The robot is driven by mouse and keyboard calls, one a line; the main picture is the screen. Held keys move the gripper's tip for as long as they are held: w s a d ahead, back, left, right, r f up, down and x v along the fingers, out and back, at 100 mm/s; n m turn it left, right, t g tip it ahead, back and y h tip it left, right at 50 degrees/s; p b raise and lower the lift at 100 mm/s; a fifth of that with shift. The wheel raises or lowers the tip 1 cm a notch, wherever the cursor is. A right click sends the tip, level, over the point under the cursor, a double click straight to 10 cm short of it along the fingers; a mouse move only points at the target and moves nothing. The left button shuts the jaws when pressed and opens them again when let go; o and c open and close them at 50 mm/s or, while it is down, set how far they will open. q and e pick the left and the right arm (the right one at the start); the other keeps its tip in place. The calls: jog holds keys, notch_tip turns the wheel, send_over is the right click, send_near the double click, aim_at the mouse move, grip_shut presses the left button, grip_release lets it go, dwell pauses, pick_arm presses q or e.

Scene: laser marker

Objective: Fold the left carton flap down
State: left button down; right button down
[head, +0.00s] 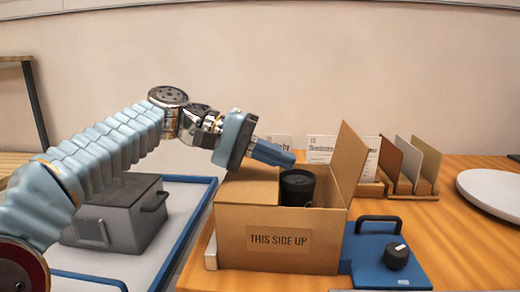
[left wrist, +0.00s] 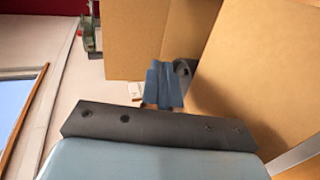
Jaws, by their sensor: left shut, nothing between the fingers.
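The open carton (head: 232,243), marked "THIS SIDE UP", stands on the wooden table. Its left flap (head: 247,186) lies nearly flat over the left part of the opening. The right flap (head: 350,166) stands up, leaning slightly. A black cylindrical item (head: 297,188) sits inside, right of the left flap. My left gripper (head: 291,158) is shut and empty, reaching in from the left just above the left flap's far side; I cannot tell whether it touches. In the left wrist view its blue fingers (left wrist: 164,88) are together between cardboard panels. My right gripper is out of view.
A blue fixture (head: 400,273) with a black handle and knob is close to the carton's right. Upright sample panels (head: 410,165) and a white round plate (head: 497,192) stand farther right. A grey handled box (head: 120,212) sits in a blue-rimmed tray (head: 188,238) at left.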

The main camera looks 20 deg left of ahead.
pick_arm(q)
jog(key=v, duration=1.4)
